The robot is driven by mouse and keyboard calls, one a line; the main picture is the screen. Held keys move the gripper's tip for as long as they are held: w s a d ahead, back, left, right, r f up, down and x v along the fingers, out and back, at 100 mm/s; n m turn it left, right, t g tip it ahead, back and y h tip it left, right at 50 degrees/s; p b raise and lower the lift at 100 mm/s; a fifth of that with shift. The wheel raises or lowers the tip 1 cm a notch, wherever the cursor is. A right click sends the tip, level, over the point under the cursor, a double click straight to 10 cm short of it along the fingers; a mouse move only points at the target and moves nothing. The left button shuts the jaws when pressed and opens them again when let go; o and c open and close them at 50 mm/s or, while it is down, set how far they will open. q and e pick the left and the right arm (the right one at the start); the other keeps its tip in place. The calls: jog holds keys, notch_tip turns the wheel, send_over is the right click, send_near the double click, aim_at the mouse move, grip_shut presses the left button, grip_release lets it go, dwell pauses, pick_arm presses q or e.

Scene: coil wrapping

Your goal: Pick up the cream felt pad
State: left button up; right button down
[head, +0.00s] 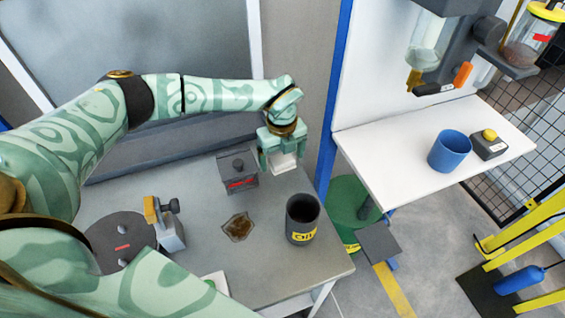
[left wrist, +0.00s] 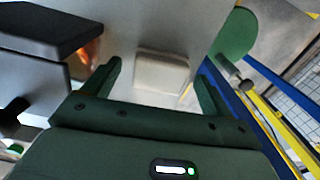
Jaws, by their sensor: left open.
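The cream felt pad (head: 284,162) is a small pale block at the back right of the grey table, partly hidden by my left gripper (head: 282,168). In the left wrist view the pad (left wrist: 161,70) lies flat beyond and between the two green fingers. The left gripper (left wrist: 160,88) is open and empty, pointing down at the pad with a finger to each side of it. I cannot tell how much height remains between fingertips and pad. My right gripper is in neither view.
A blue post (head: 337,100) rises to the right. A white shelf (head: 400,180) holds a blue cup (head: 449,151).

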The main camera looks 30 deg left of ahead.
pick_arm(q)
jog(key=shift+f, duration=0.35)
jog(key=shift+r, duration=0.1)
jog(key=shift+c, duration=0.3)
jog(key=c, duration=1)
jog(key=shift+r, duration=0.1)
